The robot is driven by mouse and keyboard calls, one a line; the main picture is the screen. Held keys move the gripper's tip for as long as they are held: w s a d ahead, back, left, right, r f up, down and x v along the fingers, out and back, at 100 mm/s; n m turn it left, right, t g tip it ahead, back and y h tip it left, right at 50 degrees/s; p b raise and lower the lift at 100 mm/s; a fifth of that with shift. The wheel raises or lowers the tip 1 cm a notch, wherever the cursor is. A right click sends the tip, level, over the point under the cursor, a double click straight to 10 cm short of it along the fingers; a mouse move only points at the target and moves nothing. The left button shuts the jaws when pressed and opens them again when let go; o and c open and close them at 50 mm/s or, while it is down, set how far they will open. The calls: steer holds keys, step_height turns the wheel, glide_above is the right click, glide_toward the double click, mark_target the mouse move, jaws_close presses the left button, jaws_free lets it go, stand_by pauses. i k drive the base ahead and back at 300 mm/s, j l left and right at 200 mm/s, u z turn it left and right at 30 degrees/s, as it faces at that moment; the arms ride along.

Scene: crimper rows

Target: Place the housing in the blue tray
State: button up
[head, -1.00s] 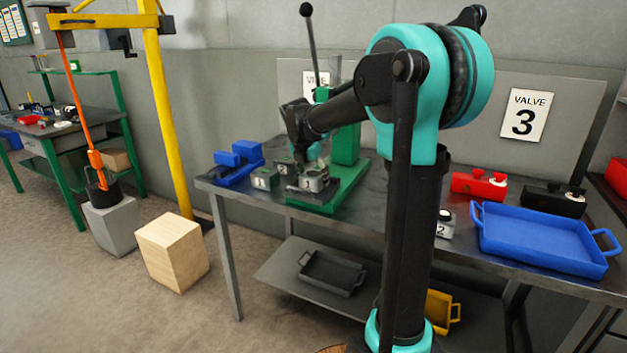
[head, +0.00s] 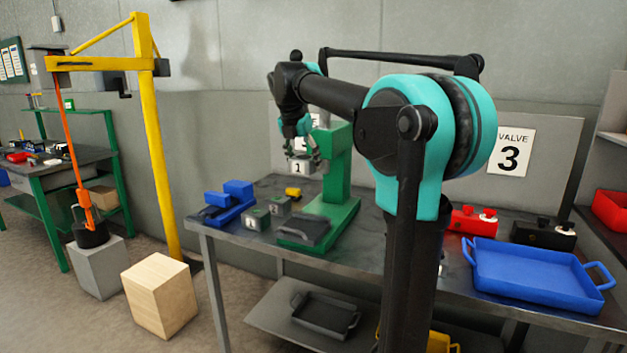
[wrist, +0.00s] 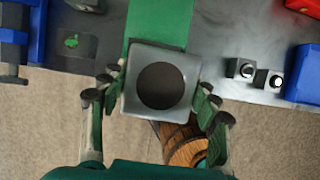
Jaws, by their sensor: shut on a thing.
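In the wrist view the housing (wrist: 132,98) shows a dark round opening and sits between the fingers of my gripper (wrist: 160,84). The blue tray (head: 530,262) lies at the right end of the bench, with a handle at each side. It looks empty and is well apart from the housing.
The green press (head: 338,165) stands on the bench, with a dark plate (head: 303,232) on its base. Two small grey-green blocks (head: 258,219) and a blue fixture (head: 230,203) lie left. Red (head: 470,219) and black (head: 543,233) boxes stand behind the tray. My arm crosses the middle.

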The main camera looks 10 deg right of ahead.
mark_target(526, 277)
steer(key=k+l, duration=0.15)
steer(key=l, duration=0.2)
steer(key=k+l, duration=0.1)
steer(key=l, duration=0.3)
steer(key=k+l, duration=0.15)
steer(key=l, duration=0.2)
steer(key=k+l, duration=0.15)
steer(key=l, duration=0.25)
steer(key=k+l, duration=0.1)
steer(key=l, duration=0.25)
steer(key=k+l, duration=0.15)
steer(key=l, duration=0.25)
steer(key=k+l, duration=0.15)
steer(key=l, duration=0.2)
steer(key=k+l, duration=0.1)
steer(key=l, duration=0.25)
